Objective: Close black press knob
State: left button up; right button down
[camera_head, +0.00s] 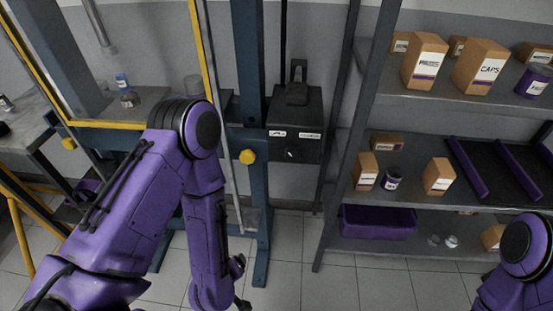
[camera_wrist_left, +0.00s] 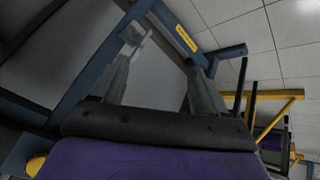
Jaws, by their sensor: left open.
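The black press knob (camera_head: 291,154) is a small round dial with a pale mark, on the front of a dark control box (camera_head: 296,120) beside the blue press frame (camera_head: 249,80). My left arm hangs down left of the box in the head view. The dark parts of my left gripper (camera_head: 240,284) show low down, well below and left of the knob and apart from it. In the left wrist view, the fingers of the left gripper (camera_wrist_left: 160,85) are spread with nothing between them. The knob cannot be made out there. My right gripper is outside the views.
A yellow knob (camera_head: 247,157) sits on the press frame, left of the control box. A grey shelf (camera_head: 460,200) with several cartons and a purple bin (camera_head: 378,222) stands to the right. Tiled floor (camera_head: 288,265) is clear below the control box.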

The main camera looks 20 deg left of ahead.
pick_arm(q)
jog(key=w+d+n+t+b, duration=0.4)
jog(key=w+d+n, duration=0.1)
jog(key=w, duration=0.4)
jog(key=n+t+y+b, duration=0.2)
jog(key=n+t+b, duration=0.5)
jog(key=n+b, duration=0.5)
send_near(292, 157)
jog(key=w+p, duration=0.1)
jog(key=w, duration=0.2)
jog(key=w+a+n+p, duration=0.1)
jog(key=w, duration=0.2)
jog(key=w+a+n+p, duration=0.1)
jog(key=w, duration=0.2)
jog(key=shift+a, duration=0.15)
jog(key=shift+w+a, duration=0.1)
jog(key=shift+w, duration=0.35)
jog(key=c, duration=1.1)
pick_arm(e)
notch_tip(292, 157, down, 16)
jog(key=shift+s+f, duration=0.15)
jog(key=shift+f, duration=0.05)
